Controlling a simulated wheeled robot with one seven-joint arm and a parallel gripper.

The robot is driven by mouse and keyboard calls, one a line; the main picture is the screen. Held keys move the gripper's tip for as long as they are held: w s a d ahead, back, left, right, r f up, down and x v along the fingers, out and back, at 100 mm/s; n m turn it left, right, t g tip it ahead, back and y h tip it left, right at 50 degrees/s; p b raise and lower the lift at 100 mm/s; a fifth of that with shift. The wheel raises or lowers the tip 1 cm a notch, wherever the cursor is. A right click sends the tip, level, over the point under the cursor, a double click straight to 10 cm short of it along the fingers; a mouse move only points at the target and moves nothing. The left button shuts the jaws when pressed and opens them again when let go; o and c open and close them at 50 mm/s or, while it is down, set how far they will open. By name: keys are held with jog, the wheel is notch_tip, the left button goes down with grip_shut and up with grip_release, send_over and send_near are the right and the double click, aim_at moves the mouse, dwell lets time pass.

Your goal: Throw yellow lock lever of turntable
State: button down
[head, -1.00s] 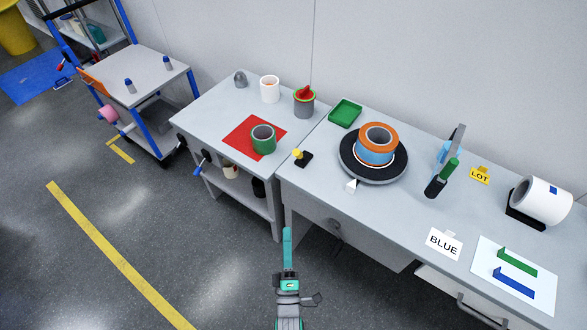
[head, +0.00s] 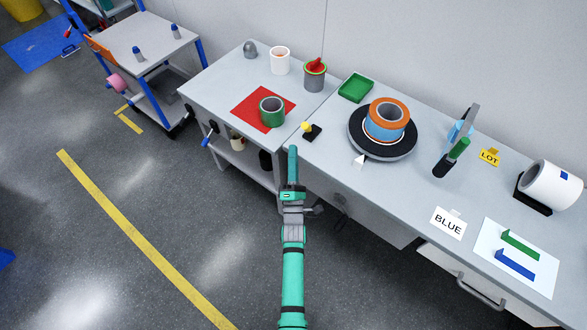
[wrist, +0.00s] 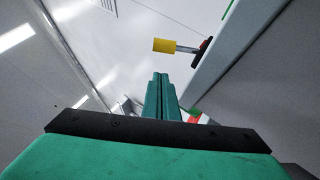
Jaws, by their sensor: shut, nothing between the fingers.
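The yellow lock lever (head: 306,126) stands on a small black base (head: 312,132) at the near left corner of the right table. The turntable (head: 376,146) is a black disc to its right, bearing an orange roll on a blue one. My gripper (head: 292,149) is shut and empty, in front of the table edge, just left of and nearer than the lever, not touching it. In the wrist view the shut fingers (wrist: 160,78) point toward the lever's yellow knob (wrist: 164,46), which shows beyond their tips with a grey stem to the dark base.
A white pointer (head: 359,160) sits by the turntable's near edge. A green tape roll (head: 272,110) stands on the red mat (head: 248,108) left of the lever. A green tray (head: 356,88) lies behind. The floor in front of the tables is clear.

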aim_at(308, 129)
jog(key=w+d+r, duration=0.1)
jog(key=w+r, duration=0.1)
jog(key=shift+w+d, duration=0.35)
jog(key=shift+w, duration=0.05)
jog(key=shift+w+d+r, duration=0.25)
jog(key=shift+w+d, duration=0.05)
jog(key=shift+d, duration=0.15)
